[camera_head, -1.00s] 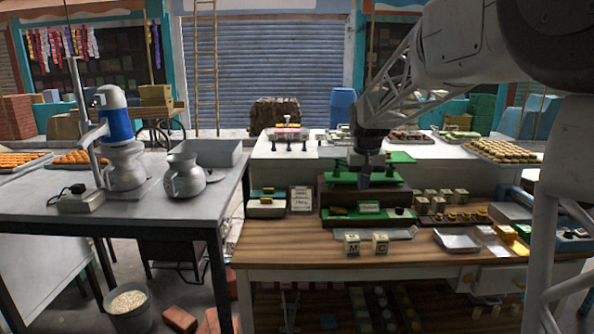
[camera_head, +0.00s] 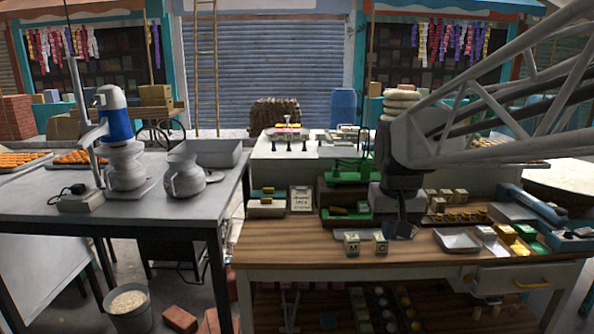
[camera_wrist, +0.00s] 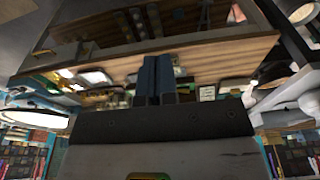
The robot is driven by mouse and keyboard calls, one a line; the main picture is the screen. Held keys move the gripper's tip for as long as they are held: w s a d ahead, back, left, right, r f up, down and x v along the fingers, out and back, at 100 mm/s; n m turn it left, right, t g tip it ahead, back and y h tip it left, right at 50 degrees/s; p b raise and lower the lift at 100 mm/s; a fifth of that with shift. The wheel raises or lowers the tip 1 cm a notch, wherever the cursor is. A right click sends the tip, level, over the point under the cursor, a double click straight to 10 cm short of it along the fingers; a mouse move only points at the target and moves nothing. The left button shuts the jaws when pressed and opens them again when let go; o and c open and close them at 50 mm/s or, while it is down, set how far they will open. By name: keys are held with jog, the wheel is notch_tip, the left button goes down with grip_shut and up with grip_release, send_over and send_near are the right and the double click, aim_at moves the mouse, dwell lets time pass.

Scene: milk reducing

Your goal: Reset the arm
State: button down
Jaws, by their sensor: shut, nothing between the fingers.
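My gripper (camera_head: 402,228) hangs pointing down over the right part of the wooden table (camera_head: 300,247), just right of two small cubes marked with letters (camera_head: 366,244). Its fingers are together and hold nothing. In the wrist view the two dark blue fingers (camera_wrist: 154,78) stand side by side, and the scene behind them looks upside down. My arm comes in from the right edge of the head view and hides part of the table's back and the goods behind.
A metal tray (camera_head: 457,241) lies right of my gripper, and a green machine (camera_head: 350,172) stands behind it on the left. A steel jug (camera_head: 184,176) and a blue-topped mixer (camera_head: 117,125) stand on the left grey table (camera_head: 130,215). A bucket (camera_head: 127,307) stands on the floor.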

jog(key=s+f, duration=0.4)
jog(key=s, duration=0.6)
jog(key=s+f, duration=0.4)
jog(key=s, duration=0.7)
jog(key=shift+s+t, duration=0.15)
jog(key=shift+t, duration=0.25)
